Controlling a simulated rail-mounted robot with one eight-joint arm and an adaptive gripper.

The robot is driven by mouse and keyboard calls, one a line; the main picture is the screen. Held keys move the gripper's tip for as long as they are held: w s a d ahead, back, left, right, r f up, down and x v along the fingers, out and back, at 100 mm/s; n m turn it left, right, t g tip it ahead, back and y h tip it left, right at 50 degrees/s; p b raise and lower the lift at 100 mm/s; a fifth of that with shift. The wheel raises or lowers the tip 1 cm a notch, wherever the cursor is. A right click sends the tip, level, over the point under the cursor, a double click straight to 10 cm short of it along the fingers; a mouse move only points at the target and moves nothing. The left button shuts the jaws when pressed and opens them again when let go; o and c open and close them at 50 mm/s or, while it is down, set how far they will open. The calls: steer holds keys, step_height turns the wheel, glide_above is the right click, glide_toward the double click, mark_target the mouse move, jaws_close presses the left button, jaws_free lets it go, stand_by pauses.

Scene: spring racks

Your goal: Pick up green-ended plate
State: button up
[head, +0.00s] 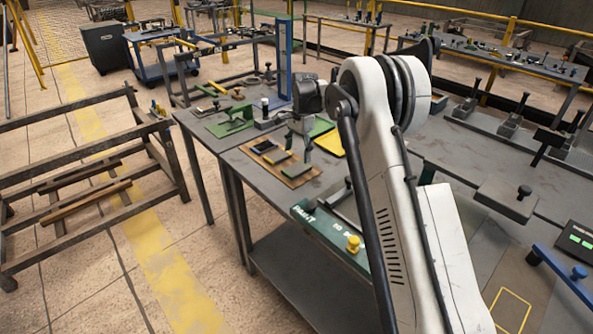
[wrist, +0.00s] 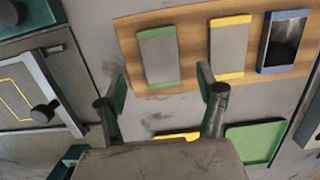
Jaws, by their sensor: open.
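The green-ended plate (wrist: 158,58) is a grey rectangle with green strips at its two ends. It lies flat on a wooden board (wrist: 196,82) in the wrist view. My gripper (wrist: 160,84) is open and empty, its two fingers spread to either side of the plate's near end in the picture. I cannot tell the height left between the fingertips and the plate. In the head view, my gripper (head: 298,150) hangs over the wooden board (head: 306,178) on the grey table, partly covering the plates.
A yellow-ended plate (wrist: 231,47) and a dark blue-ended plate (wrist: 284,42) lie beside it on the board. A green flat piece (wrist: 254,141) lies nearer the gripper's base. A grey fixture with a black knob (wrist: 43,112) is at left.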

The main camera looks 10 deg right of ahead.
mark_target(297, 168)
steer(key=shift+a+f+p, duration=0.15)
steer(key=shift+f+p, duration=0.15)
steer(key=shift+f, duration=2.9)
steer(key=shift+c, duration=0.4)
jaws_close()
